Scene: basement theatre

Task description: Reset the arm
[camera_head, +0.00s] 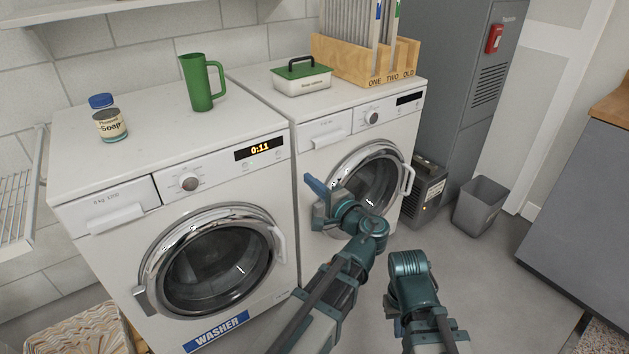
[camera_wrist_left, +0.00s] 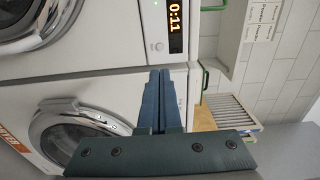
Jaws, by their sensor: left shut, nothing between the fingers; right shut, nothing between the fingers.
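My left gripper (camera_head: 315,188) shows in front of the right-hand machine, to the left of its round door, with its blue fingers pointing up and left. In the left wrist view, my left gripper (camera_wrist_left: 160,75) has its two blue fingers together with nothing between them. My right arm comes in at the lower middle of the head view, over the floor. I see only its teal links; its fingers are hidden.
The washer (camera_head: 75,165) stands at left with a soap jar (camera_head: 110,124) and green pitcher (camera_head: 201,82) on top. The right-hand machine (camera_head: 310,115) bears a green-lidded box (camera_head: 301,80) and wooden rack (camera_head: 350,60). A grey bin (camera_head: 480,207) stands on open floor at right.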

